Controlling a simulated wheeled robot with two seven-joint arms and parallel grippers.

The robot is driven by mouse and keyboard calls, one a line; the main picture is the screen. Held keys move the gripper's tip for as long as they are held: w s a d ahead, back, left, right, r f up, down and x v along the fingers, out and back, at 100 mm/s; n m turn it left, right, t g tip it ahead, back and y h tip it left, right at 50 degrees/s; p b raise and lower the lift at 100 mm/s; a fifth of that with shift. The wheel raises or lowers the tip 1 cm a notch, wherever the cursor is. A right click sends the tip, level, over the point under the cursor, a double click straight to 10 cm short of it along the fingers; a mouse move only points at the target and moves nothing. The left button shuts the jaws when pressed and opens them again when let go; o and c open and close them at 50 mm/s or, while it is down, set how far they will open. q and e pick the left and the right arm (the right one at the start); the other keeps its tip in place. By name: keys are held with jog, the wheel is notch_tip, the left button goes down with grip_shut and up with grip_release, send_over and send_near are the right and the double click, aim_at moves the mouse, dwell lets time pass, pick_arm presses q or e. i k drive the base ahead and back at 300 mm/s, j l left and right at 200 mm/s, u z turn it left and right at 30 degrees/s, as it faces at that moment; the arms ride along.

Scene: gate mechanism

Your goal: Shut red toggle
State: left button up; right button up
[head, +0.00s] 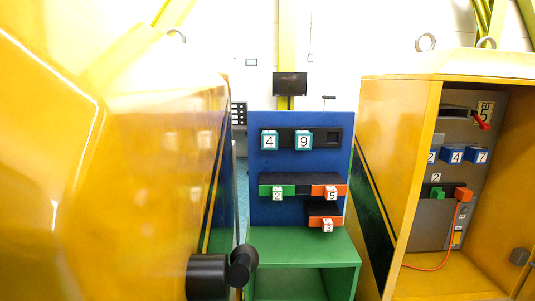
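A red toggle (482,121) shows in the head view at the upper right, inside the open yellow cabinet (399,150). It is a small red-tipped lever that slants down to the right from a dark slot near the top of the grey panel (432,222). A "5" label (485,111) is beside it. Whether the toggle is open or shut is hard to tell at this size. Neither of my grippers is in view.
A blue panel (289,168) with numbered blocks stands on a green stand (304,249) in the middle. A large yellow body (120,170) fills the left, near a black cylindrical part (207,276). An orange cable (437,266) hangs in the cabinet.

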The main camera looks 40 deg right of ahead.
aim_at(483, 126)
jog(key=k+z, duration=0.1)
jog(key=z, duration=0.35)
jog(key=k+z, duration=0.15)
jog(key=z, duration=0.3)
jog(key=k+z, duration=0.1)
jog(key=z, duration=0.35)
jog(key=k+l+z, duration=0.1)
jog(key=z, duration=0.35)
jog(key=k+l+z, duration=0.1)
jog(key=z, duration=0.3)
